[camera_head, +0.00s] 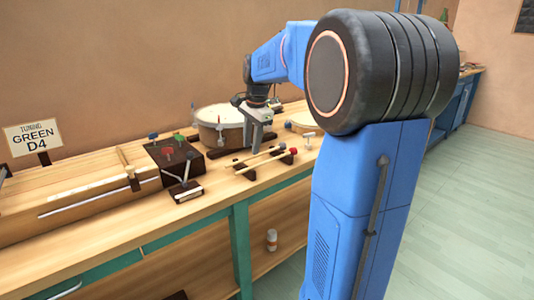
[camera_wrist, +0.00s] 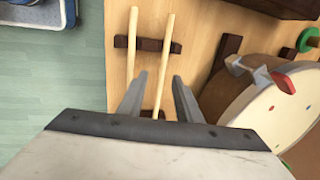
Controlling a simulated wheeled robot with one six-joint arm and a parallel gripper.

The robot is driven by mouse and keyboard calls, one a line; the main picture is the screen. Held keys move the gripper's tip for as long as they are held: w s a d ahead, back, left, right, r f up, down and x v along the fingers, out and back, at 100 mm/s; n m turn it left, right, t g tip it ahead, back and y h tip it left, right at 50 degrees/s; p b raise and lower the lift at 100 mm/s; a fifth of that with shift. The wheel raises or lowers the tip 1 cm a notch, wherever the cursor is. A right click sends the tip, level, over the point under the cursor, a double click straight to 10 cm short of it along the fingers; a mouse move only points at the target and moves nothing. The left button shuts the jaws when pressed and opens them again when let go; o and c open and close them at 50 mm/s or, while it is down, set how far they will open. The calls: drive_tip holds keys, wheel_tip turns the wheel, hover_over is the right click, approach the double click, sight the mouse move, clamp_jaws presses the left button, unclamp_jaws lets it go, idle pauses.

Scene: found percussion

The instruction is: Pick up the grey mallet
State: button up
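Two mallets with pale wooden sticks lie side by side across dark wooden rests on the bench. In the head view the front mallet (camera_head: 268,162) has a red head at its right end. The back mallet (camera_head: 262,157) ends in a small head whose colour I cannot tell clearly. In the wrist view both mallet heads are hidden below my gripper. My gripper (camera_wrist: 159,75) is open and empty, pointing down at the bench. The right stick (camera_wrist: 163,60) runs between its fingers; the left stick (camera_wrist: 131,50) lies outside the left finger. It also shows in the head view (camera_head: 252,144).
A round drum (camera_head: 220,125) with clamps stands close behind my gripper, and at right in the wrist view (camera_wrist: 265,115). A dark block with coloured knobs (camera_head: 172,155) and a long wooden stringed box (camera_head: 75,190) stand left. The bench's front edge is near the mallets.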

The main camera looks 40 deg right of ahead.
sight(249, 158)
drive_tip(key=shift+w+a+f, duration=0.1)
drive_tip(key=shift+w+f, duration=0.15)
drive_tip(key=shift+f, duration=0.6)
drive_tip(key=shift+w+f, duration=0.25)
drive_tip(key=shift+f, duration=0.55)
drive_tip(key=shift+w+a+f, duration=0.1)
drive_tip(key=shift+w+f, duration=0.15)
drive_tip(key=shift+f, duration=0.6)
clamp_jaws()
